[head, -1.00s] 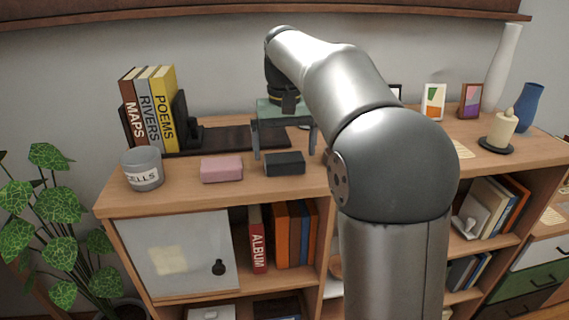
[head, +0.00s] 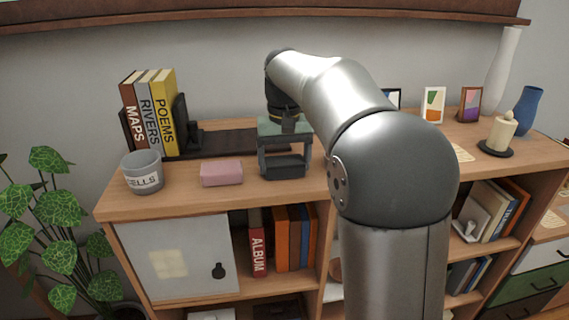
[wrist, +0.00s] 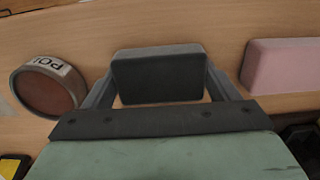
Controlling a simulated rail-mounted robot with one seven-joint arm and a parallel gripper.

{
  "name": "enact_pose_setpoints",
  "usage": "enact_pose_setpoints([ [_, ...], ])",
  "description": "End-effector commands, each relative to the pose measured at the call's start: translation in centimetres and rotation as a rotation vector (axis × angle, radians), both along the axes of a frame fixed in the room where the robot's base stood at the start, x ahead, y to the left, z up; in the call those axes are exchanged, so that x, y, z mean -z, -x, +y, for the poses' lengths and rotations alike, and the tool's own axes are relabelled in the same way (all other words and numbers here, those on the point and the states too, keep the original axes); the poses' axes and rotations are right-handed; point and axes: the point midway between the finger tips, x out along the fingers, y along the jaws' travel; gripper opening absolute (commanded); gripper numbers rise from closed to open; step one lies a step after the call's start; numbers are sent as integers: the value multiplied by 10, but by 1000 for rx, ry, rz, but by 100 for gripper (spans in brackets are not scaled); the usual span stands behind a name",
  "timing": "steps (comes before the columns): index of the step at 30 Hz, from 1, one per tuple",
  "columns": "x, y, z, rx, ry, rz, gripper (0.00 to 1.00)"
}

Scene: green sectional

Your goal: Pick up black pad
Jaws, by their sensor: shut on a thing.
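The black pad (head: 283,166) is a small dark block on the shelf top, right of the pink block. My gripper (head: 284,172) is lowered over it, with one finger at each end of the pad. In the wrist view the pad (wrist: 158,74) sits between the two fingers of my gripper (wrist: 158,80), which are shut on its ends. The pad appears at shelf level; whether it touches the wood is hard to tell.
A pink block (head: 221,172) lies just left of the pad. A grey cup (head: 142,172) and upright books (head: 150,112) stand further left. A round tin (wrist: 48,87) lies on the pad's other side. A candle (head: 502,132) and blue vase (head: 527,108) are at the right.

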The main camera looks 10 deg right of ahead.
Motion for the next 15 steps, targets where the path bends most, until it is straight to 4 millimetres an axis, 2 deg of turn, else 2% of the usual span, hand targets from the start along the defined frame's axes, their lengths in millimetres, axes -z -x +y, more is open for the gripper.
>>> enact_pose_setpoints([
  [5, -14, -1, 0, 0, 0, -4, 59],
  [8, -34, 0, -2, 2, 0, -5, 59],
  [15, -89, 27, -42, 4, 0, -6, 59],
])
